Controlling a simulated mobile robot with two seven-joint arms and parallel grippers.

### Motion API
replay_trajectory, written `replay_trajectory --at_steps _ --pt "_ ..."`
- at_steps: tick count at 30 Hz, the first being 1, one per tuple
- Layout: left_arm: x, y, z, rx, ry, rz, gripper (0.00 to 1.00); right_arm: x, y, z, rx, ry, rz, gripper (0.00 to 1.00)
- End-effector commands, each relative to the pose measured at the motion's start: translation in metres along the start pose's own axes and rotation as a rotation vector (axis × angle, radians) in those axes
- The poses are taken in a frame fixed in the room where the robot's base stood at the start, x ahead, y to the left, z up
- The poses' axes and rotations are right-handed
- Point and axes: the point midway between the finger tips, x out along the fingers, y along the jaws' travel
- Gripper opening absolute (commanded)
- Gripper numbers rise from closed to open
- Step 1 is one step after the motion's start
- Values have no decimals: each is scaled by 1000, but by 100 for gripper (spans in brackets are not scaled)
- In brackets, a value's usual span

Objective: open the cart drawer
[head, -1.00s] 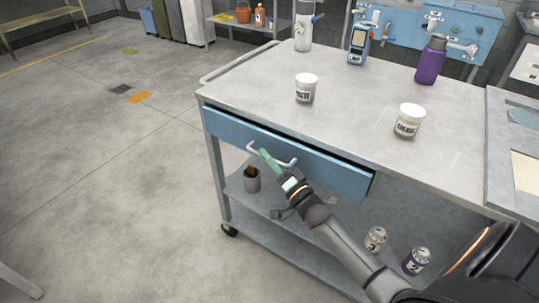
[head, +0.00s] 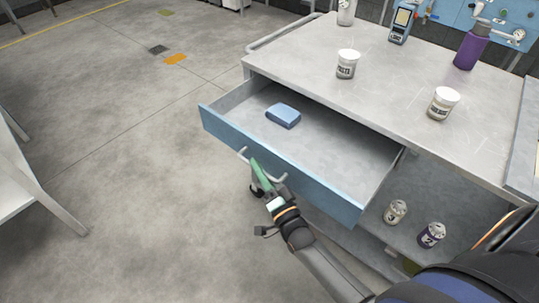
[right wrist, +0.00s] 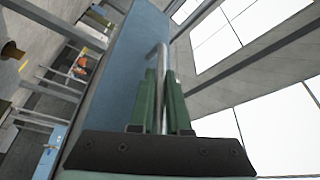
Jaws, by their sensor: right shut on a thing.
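The cart (head: 310,58) is a grey metal trolley with its blue-fronted drawer (head: 310,188) pulled well out. My right gripper (head: 257,170) has green fingers at the drawer's metal handle. In the right wrist view the fingers (right wrist: 163,100) are shut around the handle bar (right wrist: 162,70), with the blue drawer front (right wrist: 130,70) beside it. The handle is partly hidden by the fingers. My left gripper is not in view.
Two cans (head: 396,211) (head: 432,235) are on the lower shelf. The floor left of the drawer is clear.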

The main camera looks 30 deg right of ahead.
Motion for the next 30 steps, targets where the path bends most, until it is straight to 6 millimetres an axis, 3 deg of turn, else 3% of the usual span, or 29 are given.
replay_trajectory --at_steps 20,21,28,30 --pt "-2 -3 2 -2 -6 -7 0 -5 -7 10 -1 2 1 0" --pt "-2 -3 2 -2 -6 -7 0 -5 -7 10 -1 2 1 18" --pt "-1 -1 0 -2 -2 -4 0 -5 -7 10 -1 1 1 44" --pt "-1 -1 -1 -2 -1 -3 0 -5 -7 10 -1 1 0 45"
